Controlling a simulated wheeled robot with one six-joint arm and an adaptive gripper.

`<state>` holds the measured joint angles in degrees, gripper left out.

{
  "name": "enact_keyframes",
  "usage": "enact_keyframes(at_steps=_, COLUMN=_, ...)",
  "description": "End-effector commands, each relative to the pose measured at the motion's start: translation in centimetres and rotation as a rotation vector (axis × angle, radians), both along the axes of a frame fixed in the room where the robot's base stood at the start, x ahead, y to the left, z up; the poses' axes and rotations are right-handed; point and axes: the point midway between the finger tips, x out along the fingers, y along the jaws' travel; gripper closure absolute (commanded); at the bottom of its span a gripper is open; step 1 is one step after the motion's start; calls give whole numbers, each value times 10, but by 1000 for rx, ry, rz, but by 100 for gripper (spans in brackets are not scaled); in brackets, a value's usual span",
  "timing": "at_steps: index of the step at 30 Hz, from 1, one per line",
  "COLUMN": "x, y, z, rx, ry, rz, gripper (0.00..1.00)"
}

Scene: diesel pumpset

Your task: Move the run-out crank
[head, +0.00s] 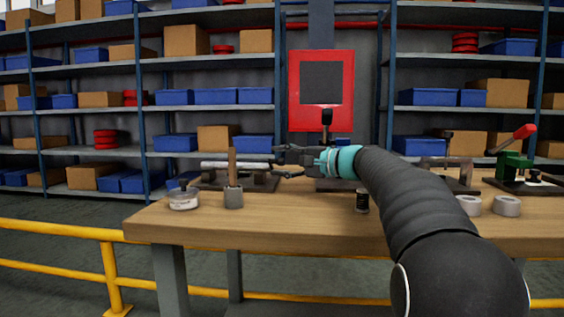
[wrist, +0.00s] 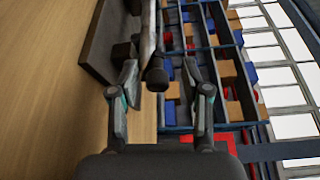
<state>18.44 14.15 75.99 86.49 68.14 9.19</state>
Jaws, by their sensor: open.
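A pale metal bar (head: 235,165), apparently the run-out crank, lies along a dark base on the workbench, left of my gripper. In the wrist view the bar (wrist: 147,35) ends in a dark round knob (wrist: 157,77). My gripper (head: 283,163) reaches left across the bench at the bar's right end. In the wrist view my gripper (wrist: 159,82) is open, with one finger on each side of the knob. Gaps show beside the knob, so nothing is gripped. The bar's far end is out of the wrist view.
A white tub (head: 184,199) and a grey cup (head: 233,197) stand near the bench's left front. A green tool with a red handle (head: 525,131) stands far right. The bench front (head: 290,225) is clear.

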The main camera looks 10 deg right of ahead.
Motion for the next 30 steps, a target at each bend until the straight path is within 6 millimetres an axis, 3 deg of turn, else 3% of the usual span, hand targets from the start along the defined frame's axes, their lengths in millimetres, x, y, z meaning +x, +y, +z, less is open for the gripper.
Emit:
enact_keyframes(at_steps=3, x=0, y=0, z=0, rx=0, ry=0, rz=0, gripper=53)
enact_keyframes(at_steps=4, x=0, y=0, z=0, rx=0, ry=0, rz=0, gripper=58)
enact_keyframes(at_steps=9, x=0, y=0, z=0, rx=0, ry=0, rz=1, gripper=100)
enact_keyframes(at_steps=20, x=0, y=0, z=5, rx=9, ry=30, rz=1, gripper=100)
enact_keyframes(at_steps=30, x=6, y=-2, z=18, rx=72, ry=223, rz=3, gripper=100)
